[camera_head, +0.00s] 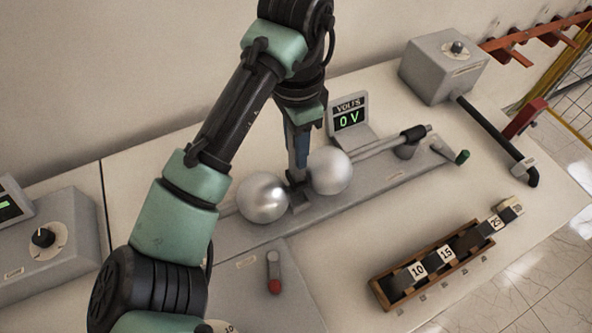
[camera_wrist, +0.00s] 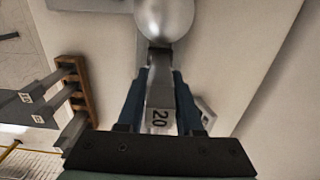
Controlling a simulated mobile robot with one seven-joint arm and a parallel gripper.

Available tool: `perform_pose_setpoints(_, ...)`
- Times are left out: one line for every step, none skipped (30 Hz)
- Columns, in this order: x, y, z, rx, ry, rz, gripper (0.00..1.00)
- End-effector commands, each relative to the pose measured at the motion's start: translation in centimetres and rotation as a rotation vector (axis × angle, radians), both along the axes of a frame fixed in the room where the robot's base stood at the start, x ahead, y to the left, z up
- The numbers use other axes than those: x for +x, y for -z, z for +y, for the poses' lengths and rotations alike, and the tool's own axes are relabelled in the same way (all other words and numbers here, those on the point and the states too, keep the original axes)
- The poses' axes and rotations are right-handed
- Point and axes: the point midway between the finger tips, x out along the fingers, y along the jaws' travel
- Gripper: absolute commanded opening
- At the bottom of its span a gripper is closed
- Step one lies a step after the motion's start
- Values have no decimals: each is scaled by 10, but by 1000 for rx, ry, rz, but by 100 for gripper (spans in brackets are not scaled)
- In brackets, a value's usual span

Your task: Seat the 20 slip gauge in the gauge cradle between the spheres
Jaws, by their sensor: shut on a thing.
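My gripper (camera_head: 297,172) points down between the two silver spheres, the left sphere (camera_head: 263,197) and the right sphere (camera_head: 330,171). In the wrist view my gripper (camera_wrist: 160,80) is shut on the 20 slip gauge (camera_wrist: 160,100), a grey bar with a white end marked 20. The gauge's far end lies near one sphere (camera_wrist: 165,18). The gauge cradle (camera_head: 300,204) is a small grey block low between the spheres, partly hidden by my gripper. I cannot tell whether the gauge touches the cradle.
A voltmeter (camera_head: 349,119) reading 0 V stands behind the right sphere. A lever with a red knob (camera_head: 274,285) is in front.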

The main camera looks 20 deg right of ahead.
Motion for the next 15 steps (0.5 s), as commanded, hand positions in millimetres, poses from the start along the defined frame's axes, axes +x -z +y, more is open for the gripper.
perform_pose_setpoints(-1,13,-1,-4,0,3,0)
perform_pose_setpoints(-1,18,-1,-4,0,3,0)
perform_pose_setpoints(0,23,-1,-3,-1,1,0)
perform_pose_setpoints(0,25,0,-2,-1,0,0)
perform_pose_setpoints(0,27,0,-2,-1,-1,0)
perform_pose_setpoints(0,29,0,-1,-1,-1,0)
perform_pose_setpoints(1,31,0,0,-1,-2,0)
perform_pose_setpoints(1,32,0,0,-1,-2,0)
perform_pose_setpoints(1,34,0,0,-1,-2,0)
perform_pose_setpoints(1,37,0,0,-1,-1,0)
perform_pose_setpoints(0,40,0,0,-1,-1,0)
perform_pose_setpoints(0,45,0,-1,-1,0,0)
perform_pose_setpoints(0,49,0,0,-1,1,0)
perform_pose_setpoints(0,53,0,1,-1,1,0)
perform_pose_setpoints(0,59,0,0,-2,0,0)
